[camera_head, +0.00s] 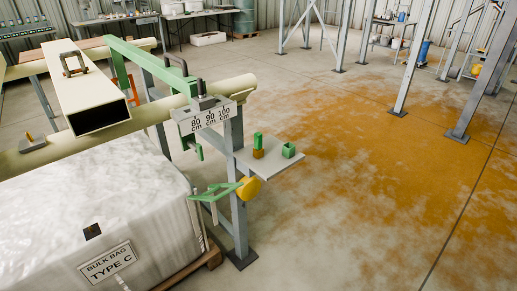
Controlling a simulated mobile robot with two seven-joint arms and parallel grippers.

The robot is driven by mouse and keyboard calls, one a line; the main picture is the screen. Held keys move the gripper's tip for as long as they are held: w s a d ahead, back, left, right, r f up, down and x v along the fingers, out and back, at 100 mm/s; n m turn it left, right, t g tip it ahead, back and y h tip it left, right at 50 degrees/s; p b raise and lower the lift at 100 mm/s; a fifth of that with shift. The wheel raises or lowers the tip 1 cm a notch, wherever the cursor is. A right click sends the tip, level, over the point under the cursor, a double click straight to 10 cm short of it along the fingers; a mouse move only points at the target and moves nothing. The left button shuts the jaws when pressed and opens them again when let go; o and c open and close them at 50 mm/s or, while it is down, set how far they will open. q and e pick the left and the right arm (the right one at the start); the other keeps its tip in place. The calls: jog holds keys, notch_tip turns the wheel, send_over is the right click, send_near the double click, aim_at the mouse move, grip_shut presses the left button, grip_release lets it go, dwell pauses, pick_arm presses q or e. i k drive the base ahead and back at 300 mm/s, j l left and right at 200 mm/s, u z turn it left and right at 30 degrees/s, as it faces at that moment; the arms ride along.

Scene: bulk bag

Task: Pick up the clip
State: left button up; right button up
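A small grey shelf (268,161) sticks out from a grey post (236,150) in the middle of the view. On it stands a small upright piece, green on top and orange-brown below (258,146). A small green open-topped block (288,150) sits to its right. Below the shelf, a flat green pointed piece (216,193) sits beside a yellow round piece (249,188) at the post. I cannot tell for sure which of these is the clip. Neither of my grippers is in view.
A white bulk bag (70,225) labelled TYPE C rests on a wooden pallet (207,256) at left. Beige tubes (90,90) and a green beam (150,65) lie above it. Steel posts stand at upper right. The orange-dusted floor (370,150) right of the shelf is open.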

aim_at(257, 151)
jog(key=i+j, duration=0.15)
jog(key=j, duration=0.2)
jog(key=i+j, duration=0.15)
jog(key=j, duration=0.2)
jog(key=i+j, duration=0.15)
jog(key=j, duration=0.15)
jog(key=i+j, duration=0.15)
jog(key=j, duration=0.2)
jog(key=i+j, duration=0.15)
jog(key=j, duration=0.2)
